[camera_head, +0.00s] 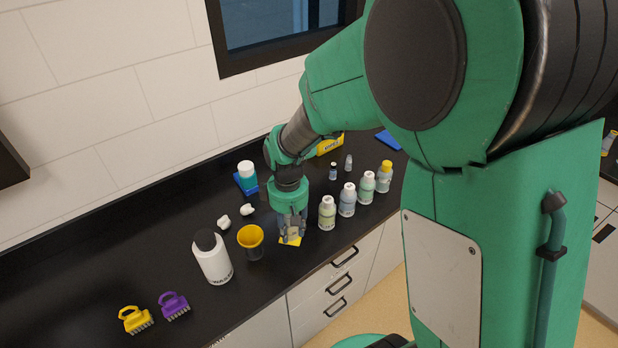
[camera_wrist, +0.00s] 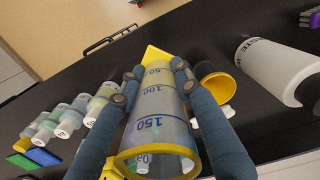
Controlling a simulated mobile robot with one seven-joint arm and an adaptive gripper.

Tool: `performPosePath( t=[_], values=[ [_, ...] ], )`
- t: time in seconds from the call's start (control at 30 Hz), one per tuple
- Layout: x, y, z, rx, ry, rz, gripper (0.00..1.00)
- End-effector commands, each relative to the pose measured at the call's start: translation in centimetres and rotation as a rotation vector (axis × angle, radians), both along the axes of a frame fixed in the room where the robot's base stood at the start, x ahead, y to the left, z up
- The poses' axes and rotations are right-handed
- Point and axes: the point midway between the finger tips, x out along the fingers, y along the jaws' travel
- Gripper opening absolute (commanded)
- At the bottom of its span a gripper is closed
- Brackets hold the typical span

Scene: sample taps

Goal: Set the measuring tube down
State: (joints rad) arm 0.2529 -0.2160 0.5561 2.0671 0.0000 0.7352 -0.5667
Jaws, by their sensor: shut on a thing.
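The measuring tube (camera_wrist: 153,108) is a clear cylinder with blue marks, a yellow rim and a yellow foot. My gripper (camera_wrist: 154,72) is shut on it, one finger on each side, in the wrist view. In the head view my gripper (camera_head: 291,222) points down at the counter's front part, and the tube's yellow foot (camera_head: 290,240) shows below the fingers. The foot is at or very close to the black counter (camera_head: 120,270); I cannot tell whether it touches. My fingers hide most of the tube in the head view.
A dark cup with a yellow funnel-like top (camera_head: 251,240) stands close left of my gripper, with a white bottle (camera_head: 213,262) beyond it. Several capped bottles (camera_head: 327,213) stand in a row to the right. Two brushes (camera_head: 173,306) lie at the front left.

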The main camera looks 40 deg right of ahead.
Motion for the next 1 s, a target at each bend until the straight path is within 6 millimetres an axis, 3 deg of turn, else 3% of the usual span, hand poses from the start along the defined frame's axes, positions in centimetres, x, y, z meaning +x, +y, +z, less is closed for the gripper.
performPosePath(
  t=[0.03, 0.57, 1.0],
  values=[
    [0.1, 0.0, 0.8, -0.001, -0.003, 0.000, 0.09],
    [5.0, -3.1, 1.6, -0.001, -0.001, -0.092, 0.09],
    [12.7, -8.9, 2.8, 0.000, 0.000, -0.245, 0.09]
  ],
)
